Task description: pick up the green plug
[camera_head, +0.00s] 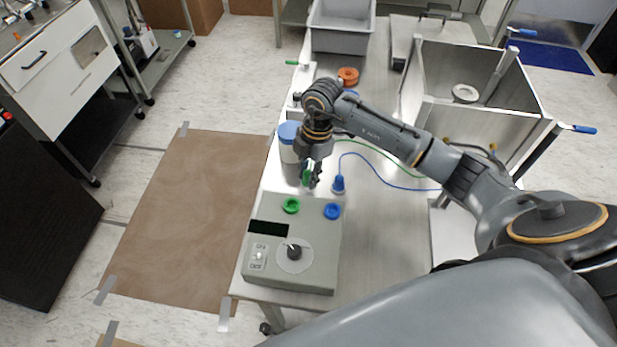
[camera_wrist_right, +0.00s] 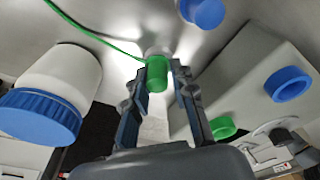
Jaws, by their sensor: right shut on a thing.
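The green plug (camera_wrist_right: 157,75) sits between the fingertips of my right gripper (camera_wrist_right: 172,80) in the right wrist view, with its green cable (camera_wrist_right: 95,35) running off to the upper left. In the head view the right gripper (camera_head: 311,178) points down just behind the grey control box, and a bit of the green plug (camera_head: 306,172) shows at its fingers. The gripper is shut on the plug. Whether the plug touches the table is hard to tell. My left gripper is not in view.
The grey box (camera_head: 320,270) has a green socket (camera_head: 291,205) and a blue socket (camera_head: 332,211). A blue plug (camera_head: 338,184) stands right of the gripper. A white jar with a blue lid (camera_head: 289,131) stands close on the left. A metal chamber (camera_head: 475,125) is at the right.

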